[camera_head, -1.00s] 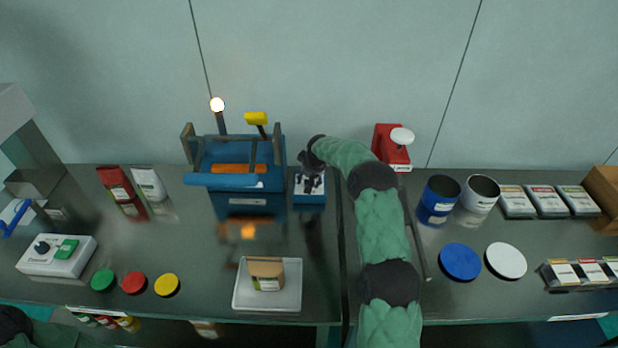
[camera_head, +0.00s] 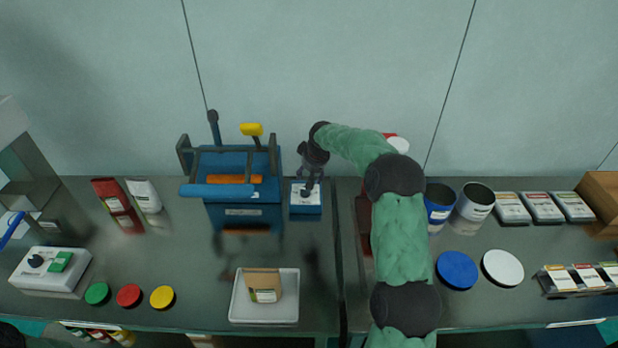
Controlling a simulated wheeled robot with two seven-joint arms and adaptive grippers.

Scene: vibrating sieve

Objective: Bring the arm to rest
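My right arm reaches up from the bottom of the view, and its gripper (camera_head: 308,190) points down over a small blue box with a white top (camera_head: 305,209). The fingers are small and dark here, so I cannot tell whether they are open or shut or touch the box. A blue sieve machine (camera_head: 243,215) with a grey frame and a yellow-topped lever (camera_head: 252,130) stands just left of the box. The lamp (camera_head: 212,117) on the machine is dark. My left gripper is not in view; only a dark bit of my arm shows at the bottom left corner.
A blue can (camera_head: 439,205) and a white can (camera_head: 473,203) stand right of my arm. A control box (camera_head: 45,272) and coloured discs (camera_head: 129,295) lie left.

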